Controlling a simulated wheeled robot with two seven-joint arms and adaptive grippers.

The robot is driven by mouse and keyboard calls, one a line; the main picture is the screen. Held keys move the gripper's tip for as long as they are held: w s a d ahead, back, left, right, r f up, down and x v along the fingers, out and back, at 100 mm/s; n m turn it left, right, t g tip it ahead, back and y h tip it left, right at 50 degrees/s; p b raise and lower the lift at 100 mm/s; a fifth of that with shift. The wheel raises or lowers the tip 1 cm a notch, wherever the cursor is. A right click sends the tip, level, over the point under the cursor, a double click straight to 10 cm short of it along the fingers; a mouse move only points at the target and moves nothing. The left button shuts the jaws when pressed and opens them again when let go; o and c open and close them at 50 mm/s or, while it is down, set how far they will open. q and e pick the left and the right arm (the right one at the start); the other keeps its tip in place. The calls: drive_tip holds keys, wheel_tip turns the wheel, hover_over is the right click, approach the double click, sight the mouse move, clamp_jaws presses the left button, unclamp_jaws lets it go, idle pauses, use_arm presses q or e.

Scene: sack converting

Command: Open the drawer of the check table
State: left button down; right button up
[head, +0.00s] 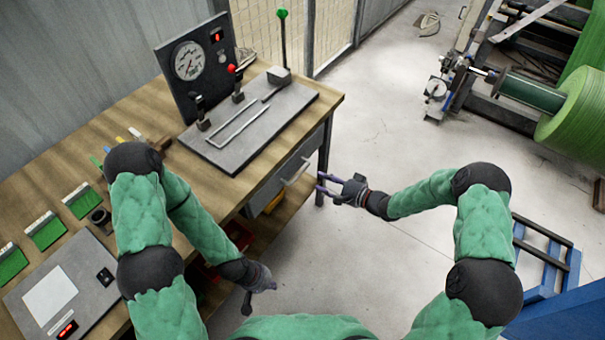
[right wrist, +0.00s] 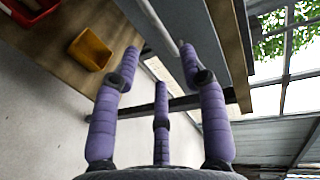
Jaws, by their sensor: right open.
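The check table (head: 130,114) is a wooden bench along the wall at the left of the head view. Its grey drawer (head: 265,192) sits under the right end of the top and looks shut. A pale bar handle (head: 297,172) is on the drawer front; it also shows in the right wrist view (right wrist: 158,22). My right gripper (head: 319,183), with purple fingers, is open and empty just in front of the handle. In the right wrist view its fingertips (right wrist: 160,52) spread to either side of the bar's near end; contact is unclear. My left gripper (head: 254,300) hangs low before the table, its fingers hard to make out.
A gauge panel (head: 193,62) and a grey plate with a bent rod (head: 285,108) stand on the top. A yellow bin (right wrist: 90,50) is on the lower shelf. A table leg (head: 323,155) is close by my right gripper.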

sight(302, 170)
drive_tip(key=b+x, duration=0.3)
drive_tip(key=x, duration=0.6)
drive_tip(key=shift+w+a+f, duration=0.1)
drive_tip(key=shift+w+a, duration=0.1)
drive_tip(key=shift+a, duration=0.15)
clamp_jaws()
